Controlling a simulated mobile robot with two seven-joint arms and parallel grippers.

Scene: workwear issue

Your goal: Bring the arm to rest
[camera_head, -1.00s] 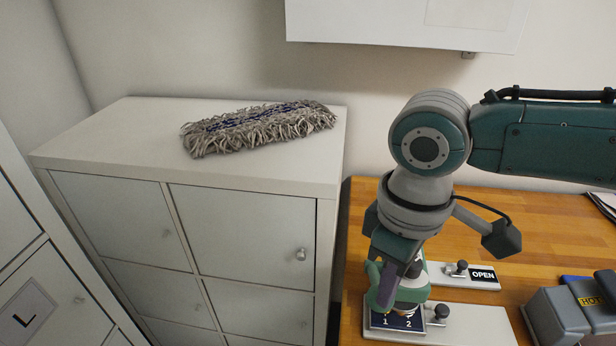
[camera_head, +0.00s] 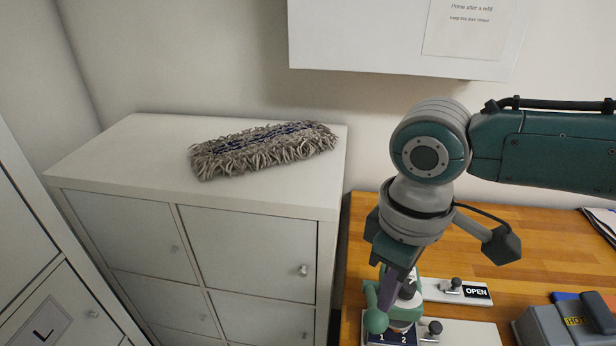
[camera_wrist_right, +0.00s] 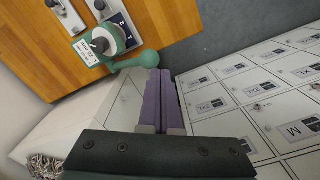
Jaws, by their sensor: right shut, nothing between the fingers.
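My right gripper (camera_head: 387,298) comes in from the right in the head view and points down over the wooden worktop. Its purple fingers are together and empty, also in the right wrist view (camera_wrist_right: 162,85). A green rotary handle with a ball end (camera_head: 376,320) is on a plate marked 1 and 2 and is close to the fingertips. It also shows in the right wrist view (camera_wrist_right: 149,59), just beyond the fingertips; I cannot tell whether they touch. My left gripper is not in view.
The wooden worktop (camera_head: 540,245) carries a plate marked OPEN (camera_head: 477,292) and a grey device marked HOT (camera_head: 565,325). A white cabinet (camera_head: 120,150) with a mop head (camera_head: 263,148) on top stands left. A white box (camera_head: 370,40) hangs above. Lockers (camera_wrist_right: 270,110) show in the wrist view.

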